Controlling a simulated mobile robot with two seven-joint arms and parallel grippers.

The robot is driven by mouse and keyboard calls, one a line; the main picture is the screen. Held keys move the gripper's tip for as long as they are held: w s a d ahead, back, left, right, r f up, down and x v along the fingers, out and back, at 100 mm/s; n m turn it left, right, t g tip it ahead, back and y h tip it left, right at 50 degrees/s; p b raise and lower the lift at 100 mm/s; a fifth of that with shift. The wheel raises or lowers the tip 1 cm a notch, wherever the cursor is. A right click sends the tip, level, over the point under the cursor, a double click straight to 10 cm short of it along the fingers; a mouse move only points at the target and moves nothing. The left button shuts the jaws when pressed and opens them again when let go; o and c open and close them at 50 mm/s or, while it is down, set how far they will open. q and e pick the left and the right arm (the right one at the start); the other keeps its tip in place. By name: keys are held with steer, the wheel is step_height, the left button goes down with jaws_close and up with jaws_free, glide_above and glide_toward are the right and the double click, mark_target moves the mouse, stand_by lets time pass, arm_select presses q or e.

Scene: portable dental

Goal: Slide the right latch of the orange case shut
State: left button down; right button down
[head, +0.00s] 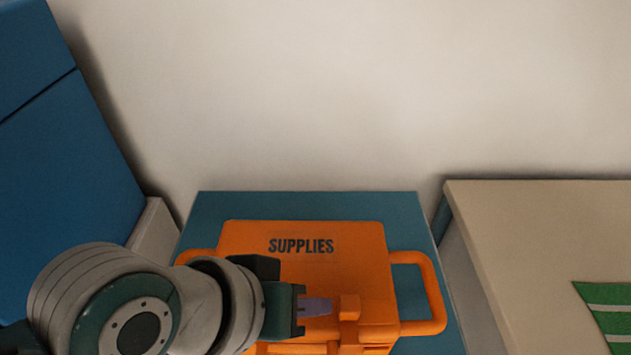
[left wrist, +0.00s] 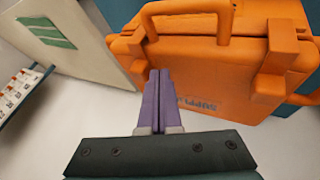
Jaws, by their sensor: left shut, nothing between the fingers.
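The orange case (head: 360,255) has a closed-looking lid marked SUPPLIES and stands on a teal-topped stand. Its right latch (head: 349,308) is at the front edge of the lid, and also shows in the left wrist view (left wrist: 135,42), where the picture is turned round. My left gripper (head: 328,306) is shut and empty. Its purple fingertips (left wrist: 159,72) are just left of the right latch in the head view; I cannot tell whether they touch it. The other latch (left wrist: 284,48) shows in the left wrist view and is hidden by my arm in the head view.
The front handle (left wrist: 190,30) lies between the latches. A side handle (head: 432,290) sticks out at the right. The teal stand (head: 300,205) has a narrow bare margin. A beige table (head: 530,240) with a green cloth (head: 610,305) is at right, and a blue chair (head: 60,150) at left.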

mark_target(352, 307)
arm_select(q)
steer(key=shift+d, duration=0.25)
steer(key=d, duration=0.3)
steer(key=shift+d+p, duration=0.2)
steer(key=shift+p, duration=0.1)
arm_select(e)
steer(key=shift+r, duration=0.25)
